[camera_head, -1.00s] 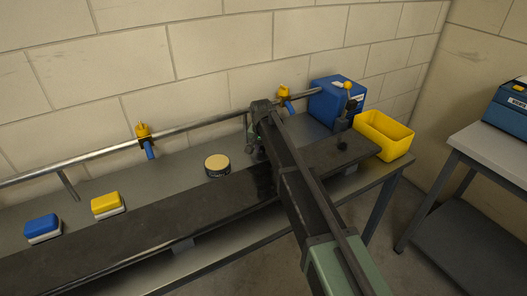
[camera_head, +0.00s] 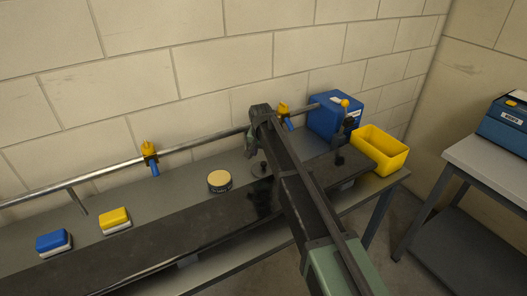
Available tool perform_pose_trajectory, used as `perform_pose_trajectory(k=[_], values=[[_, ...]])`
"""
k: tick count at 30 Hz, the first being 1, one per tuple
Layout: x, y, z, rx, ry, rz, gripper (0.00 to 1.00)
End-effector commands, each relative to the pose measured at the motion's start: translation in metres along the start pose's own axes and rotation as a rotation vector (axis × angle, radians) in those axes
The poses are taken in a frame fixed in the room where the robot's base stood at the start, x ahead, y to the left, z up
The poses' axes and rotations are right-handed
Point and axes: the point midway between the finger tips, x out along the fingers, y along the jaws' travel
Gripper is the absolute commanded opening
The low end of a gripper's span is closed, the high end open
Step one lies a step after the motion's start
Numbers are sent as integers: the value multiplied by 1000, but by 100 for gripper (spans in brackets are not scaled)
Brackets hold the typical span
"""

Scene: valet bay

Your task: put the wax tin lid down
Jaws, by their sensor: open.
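The wax tin (camera_head: 219,182) is a short black-sided tin with a pale yellow top, standing open on the grey bench right of the yellow sponge. A dark round disc with a small knob, which looks like the wax tin lid (camera_head: 262,170), lies on the bench to the right of the tin, apart from it. My gripper (camera_head: 249,152) is open, just above and behind the disc, and seems clear of it. The arm hides part of the bench to the right, and the fingertips are small and partly hidden.
A pipe rail (camera_head: 190,149) with yellow-and-blue fittings runs behind the bench. A yellow sponge (camera_head: 114,218) and a blue sponge (camera_head: 53,241) lie at left. A blue box (camera_head: 334,113) and a yellow bin (camera_head: 380,150) stand at right. A dark slide (camera_head: 150,236) runs along the front.

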Motion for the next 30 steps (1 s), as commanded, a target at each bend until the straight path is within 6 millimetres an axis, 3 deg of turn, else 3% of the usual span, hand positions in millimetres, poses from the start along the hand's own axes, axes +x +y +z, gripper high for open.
perform_pose_trajectory(k=[1,6,15,17,20,25,27,30], values=[[-29,0,-2,0,0,0,51],[-58,0,-1,0,0,0,51],[-58,1,1,0,0,0,51],[-58,12,7,-2,-4,2,51],[-63,67,42,-23,-23,8,51],[-80,207,163,-104,-90,9,51],[-88,248,211,-139,-116,2,51],[-94,282,258,-176,-140,-8,51]])
